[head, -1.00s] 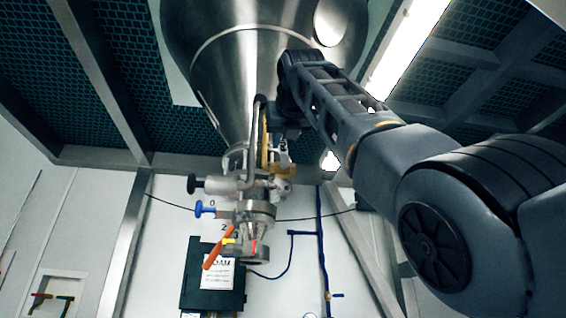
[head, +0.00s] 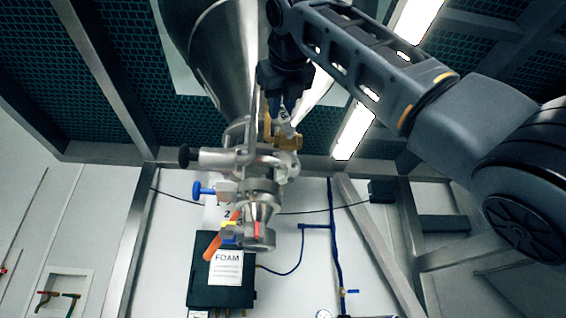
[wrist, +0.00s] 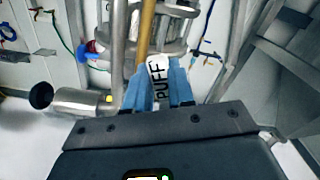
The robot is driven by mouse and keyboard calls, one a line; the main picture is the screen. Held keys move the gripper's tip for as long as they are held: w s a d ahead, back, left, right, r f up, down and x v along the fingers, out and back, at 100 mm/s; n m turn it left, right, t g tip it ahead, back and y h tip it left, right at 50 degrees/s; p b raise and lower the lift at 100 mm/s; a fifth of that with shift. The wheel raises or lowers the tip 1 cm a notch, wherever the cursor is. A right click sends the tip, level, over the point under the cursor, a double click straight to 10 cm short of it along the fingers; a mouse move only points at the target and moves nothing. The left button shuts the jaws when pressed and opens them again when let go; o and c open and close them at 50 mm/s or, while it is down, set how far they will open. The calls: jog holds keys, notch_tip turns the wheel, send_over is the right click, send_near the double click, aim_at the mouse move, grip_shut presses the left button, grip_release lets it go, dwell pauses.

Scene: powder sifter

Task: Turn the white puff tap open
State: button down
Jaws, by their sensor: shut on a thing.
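The white puff tap handle, marked PUFF (wrist: 160,76), stands between the two blue fingers of my gripper (wrist: 158,88) in the wrist view. My gripper is shut on it, with the lettering facing the camera. In the head view my gripper (head: 284,118) hangs from the arm beside the hopper outlet, just above the brass valve body (head: 290,143). The handle is small and mostly hidden there, so its exact angle is unclear.
The steel hopper (head: 225,60) rises above the outlet. A black-knobbed cylinder (head: 218,158), a blue tap (head: 203,189) and an orange lever (head: 216,247) crowd the outlet. A black FOAM box (head: 205,285) is on the wall behind. Open space lies right of the outlet.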

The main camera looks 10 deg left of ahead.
jog(key=c, duration=1)
grip_release()
jog(key=shift+o, duration=0.2)
jog(key=shift+s, duration=0.1)
jog(key=b+v, duration=0.2)
jog(key=v, duration=0.5)
jog(key=shift+s, duration=0.35)
jog(key=shift+d+r, duration=0.1)
jog(key=shift+d, duration=0.05)
